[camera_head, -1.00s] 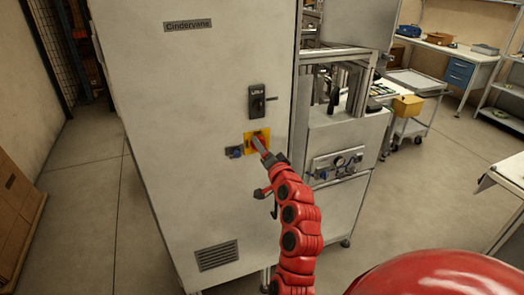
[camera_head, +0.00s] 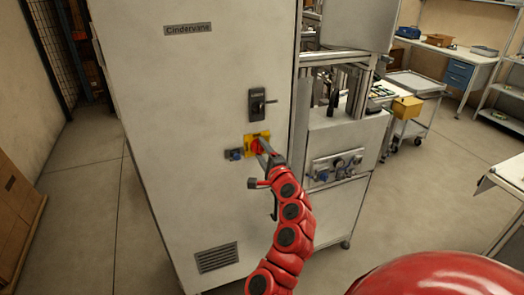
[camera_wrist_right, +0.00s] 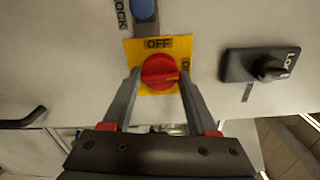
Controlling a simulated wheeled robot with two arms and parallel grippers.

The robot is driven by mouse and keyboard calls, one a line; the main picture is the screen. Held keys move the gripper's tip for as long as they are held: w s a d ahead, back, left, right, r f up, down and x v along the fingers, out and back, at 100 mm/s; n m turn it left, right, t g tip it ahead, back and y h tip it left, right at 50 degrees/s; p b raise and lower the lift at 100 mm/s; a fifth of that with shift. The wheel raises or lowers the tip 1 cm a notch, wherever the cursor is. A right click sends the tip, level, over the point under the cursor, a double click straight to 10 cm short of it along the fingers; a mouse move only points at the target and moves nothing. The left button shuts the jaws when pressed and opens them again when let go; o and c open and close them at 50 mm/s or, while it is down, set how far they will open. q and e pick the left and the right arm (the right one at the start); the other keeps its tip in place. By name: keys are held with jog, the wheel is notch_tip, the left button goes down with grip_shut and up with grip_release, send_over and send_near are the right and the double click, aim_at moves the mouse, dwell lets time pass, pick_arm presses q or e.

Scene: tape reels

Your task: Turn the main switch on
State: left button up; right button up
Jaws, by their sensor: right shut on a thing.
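The main switch is a red rotary knob (camera_head: 257,147) on a yellow plate (camera_head: 250,136), on the front of the pale cabinet (camera_head: 190,120). In the right wrist view the red knob (camera_wrist_right: 158,72) sits between my two fingers, its grip bar pointing right. The yellow plate (camera_wrist_right: 133,48) reads OFF at its top there; lettering at its right edge is partly hidden by a finger. My right gripper (camera_head: 261,146) is at the knob, shut on it, with one finger on each side (camera_wrist_right: 160,75). My left gripper is out of view.
A black handle lock (camera_head: 257,103) is just above the switch; it also shows in the right wrist view (camera_wrist_right: 262,65). A blue button (camera_head: 235,155) is left of the switch.

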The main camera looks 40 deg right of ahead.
jog(key=shift+m, duration=0.3)
jog(key=o, duration=1.4)
